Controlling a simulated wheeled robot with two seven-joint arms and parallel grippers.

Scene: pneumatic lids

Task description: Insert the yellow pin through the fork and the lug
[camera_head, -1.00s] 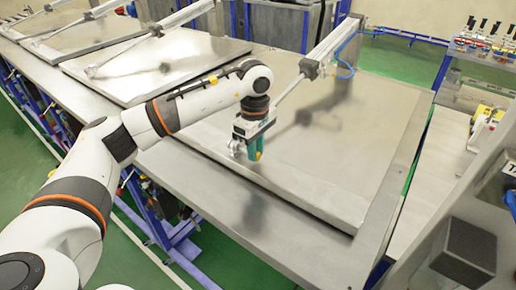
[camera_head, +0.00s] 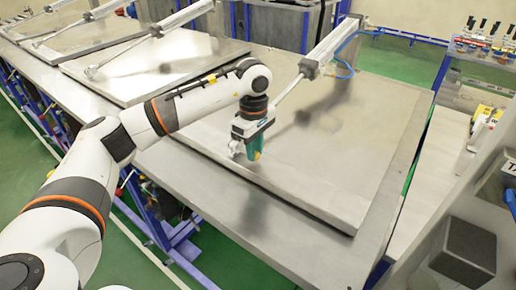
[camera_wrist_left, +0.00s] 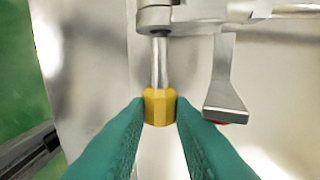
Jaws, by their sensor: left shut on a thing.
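My left gripper (camera_head: 256,154) is low over the lid at the end of the cylinder rod. In the left wrist view its green fingers (camera_wrist_left: 160,112) are shut on the yellow head of the yellow pin (camera_wrist_left: 160,106). The pin's steel shank points up in that picture, and its far end meets a dark opening in a rounded metal end (camera_wrist_left: 155,17), which seems to be the fork or the lug. I cannot tell how far the tip is inside. In the head view the metal joint (camera_head: 236,147) sits just left of the fingers. My right gripper is not in view.
A slanted metal bracket (camera_wrist_left: 225,85) stands close right of the pin. The pneumatic cylinder (camera_head: 330,45) and its rod reach down to the lid (camera_head: 340,150). More lids with cylinders lie to the left. A dark grey box (camera_head: 466,250) is at lower right.

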